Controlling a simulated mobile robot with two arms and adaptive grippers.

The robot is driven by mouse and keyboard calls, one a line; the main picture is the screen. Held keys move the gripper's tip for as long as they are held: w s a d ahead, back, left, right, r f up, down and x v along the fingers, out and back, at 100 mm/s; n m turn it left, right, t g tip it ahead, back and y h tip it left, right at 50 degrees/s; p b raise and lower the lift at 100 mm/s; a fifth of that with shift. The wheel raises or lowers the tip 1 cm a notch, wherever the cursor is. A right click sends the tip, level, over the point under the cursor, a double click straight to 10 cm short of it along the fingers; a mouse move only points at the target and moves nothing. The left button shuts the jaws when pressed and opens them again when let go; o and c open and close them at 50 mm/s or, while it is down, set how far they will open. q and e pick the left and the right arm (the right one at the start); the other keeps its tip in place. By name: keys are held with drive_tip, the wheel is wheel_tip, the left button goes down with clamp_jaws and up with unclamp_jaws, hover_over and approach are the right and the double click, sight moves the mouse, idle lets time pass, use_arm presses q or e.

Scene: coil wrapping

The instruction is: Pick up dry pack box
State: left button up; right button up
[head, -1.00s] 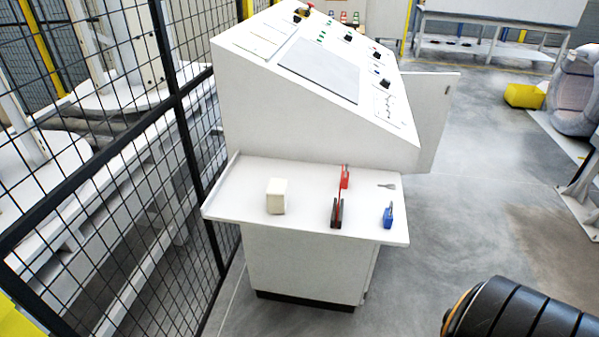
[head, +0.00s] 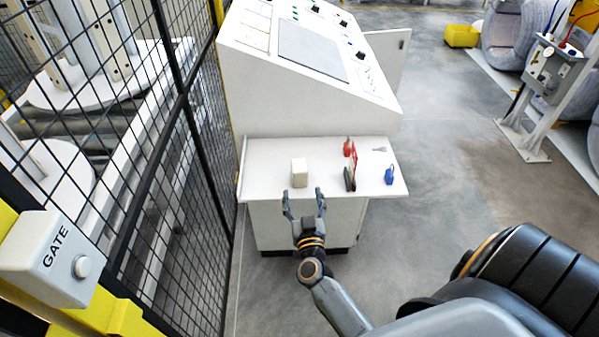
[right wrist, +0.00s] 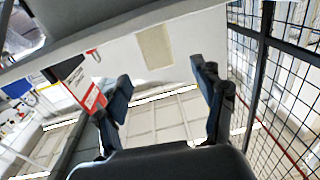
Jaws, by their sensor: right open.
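A small cream box (head: 299,172), which I take to be the dry pack box, stands on the white shelf (head: 265,180) at the front of the console. My right gripper (head: 304,196) is open and empty at the shelf's front edge, just in front of the box, with its fingers pointing at it. In the right wrist view the box (right wrist: 155,47) lies beyond and between the two open fingers (right wrist: 160,78). They look apart from it. My left gripper is not in view.
A black and red tool (head: 350,172), another red item (head: 348,147), a blue item (head: 390,175) and a small grey piece (head: 379,149) lie right of the box. The sloped console (head: 300,95) rises behind. A black mesh fence (head: 185,130) and GATE box (head: 55,258) stand left.

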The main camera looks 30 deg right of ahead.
sight(301, 179)
drive_tip(key=b+x, duration=0.1)
drive_tip(key=x, duration=0.3)
drive_tip(key=shift+w+d+f, duration=0.15)
drive_tip(key=shift+w+f, duration=0.05)
drive_tip(key=shift+w, duration=0.05)
drive_tip(key=shift+w+d, duration=0.1)
drive_tip(key=shift+w, duration=0.3)
drive_tip(key=b+x, duration=0.1)
drive_tip(key=x, duration=0.1)
drive_tip(key=b+x, duration=0.1)
drive_tip(key=x, duration=0.1)
drive_tip(key=shift+w+d+f+b, duration=0.15)
drive_tip(key=shift+d+f+b, duration=0.1)
drive_tip(key=shift+d+b, duration=0.15)
drive_tip(key=shift+w, duration=0.15)
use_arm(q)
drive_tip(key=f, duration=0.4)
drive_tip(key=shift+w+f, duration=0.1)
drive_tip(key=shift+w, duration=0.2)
use_arm(e)
drive_tip(key=shift+r, duration=0.15)
drive_tip(key=shift+c, duration=1)
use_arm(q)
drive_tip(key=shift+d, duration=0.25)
use_arm(e)
drive_tip(key=c, duration=1.1)
